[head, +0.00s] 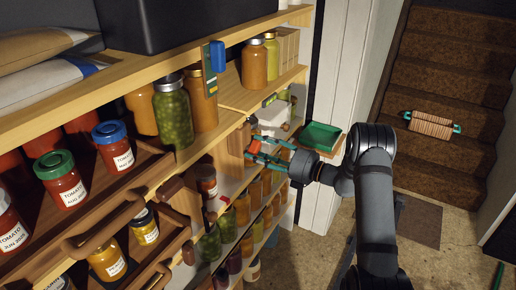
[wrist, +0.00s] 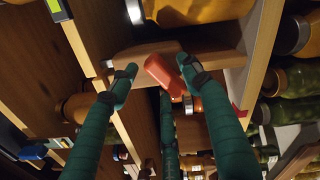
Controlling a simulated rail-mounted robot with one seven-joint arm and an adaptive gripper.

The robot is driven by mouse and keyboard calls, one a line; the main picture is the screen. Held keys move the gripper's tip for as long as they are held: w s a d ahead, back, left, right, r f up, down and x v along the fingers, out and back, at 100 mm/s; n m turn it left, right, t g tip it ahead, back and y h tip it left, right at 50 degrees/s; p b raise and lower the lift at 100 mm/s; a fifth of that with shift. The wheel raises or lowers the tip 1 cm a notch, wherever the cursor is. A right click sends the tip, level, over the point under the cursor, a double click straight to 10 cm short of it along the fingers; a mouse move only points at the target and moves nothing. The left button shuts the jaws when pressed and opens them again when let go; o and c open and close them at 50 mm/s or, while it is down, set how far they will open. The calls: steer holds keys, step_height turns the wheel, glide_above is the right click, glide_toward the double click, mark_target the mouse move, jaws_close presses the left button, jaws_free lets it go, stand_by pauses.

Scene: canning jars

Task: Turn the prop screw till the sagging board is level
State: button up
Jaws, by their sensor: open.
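The red-orange handle of what looks like the prop screw (head: 255,146) is under the shelf board (head: 236,97). In the wrist view the handle (wrist: 165,76) is tilted and lies between my fingertips, below a wooden block (wrist: 150,52). My gripper (head: 251,148) has teal fingers spread around the handle; in the wrist view (wrist: 157,80) it is open, with a third finger below. I cannot tell whether any finger touches the handle. The screw's thread is hidden. A small green-yellow item (head: 269,100), perhaps a level, is on the board's front edge. The board's tilt is hard to judge.
Tall jars (head: 254,64) stand on the board. Tomato jars (head: 113,147) sit in a wooden rack (head: 130,185) at left. More jars (head: 228,224) fill lower shelves close to my gripper. A green tray (head: 321,136) is behind my wrist. Stairs (head: 440,80) rise at right.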

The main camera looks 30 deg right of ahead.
steer(key=shift+w+a, duration=0.25)
steer(key=shift+c, duration=0.5)
steer(key=c, duration=1.1)
steer(key=shift+o, duration=0.2)
steer(key=n+b, duration=0.5)
steer(key=shift+s+a+f+n+b, duration=0.1)
steer(key=shift+a+f+n+b, duration=0.05)
steer(key=shift+f+n+b, duration=0.2)
steer(key=n+b, duration=0.3)
steer(key=shift+a+r+n+b, duration=0.1)
steer(key=shift+n+b, duration=0.75)
steer(key=shift+b, duration=0.3)
steer(key=shift+s, duration=0.1)
steer(key=shift+r, duration=0.1)
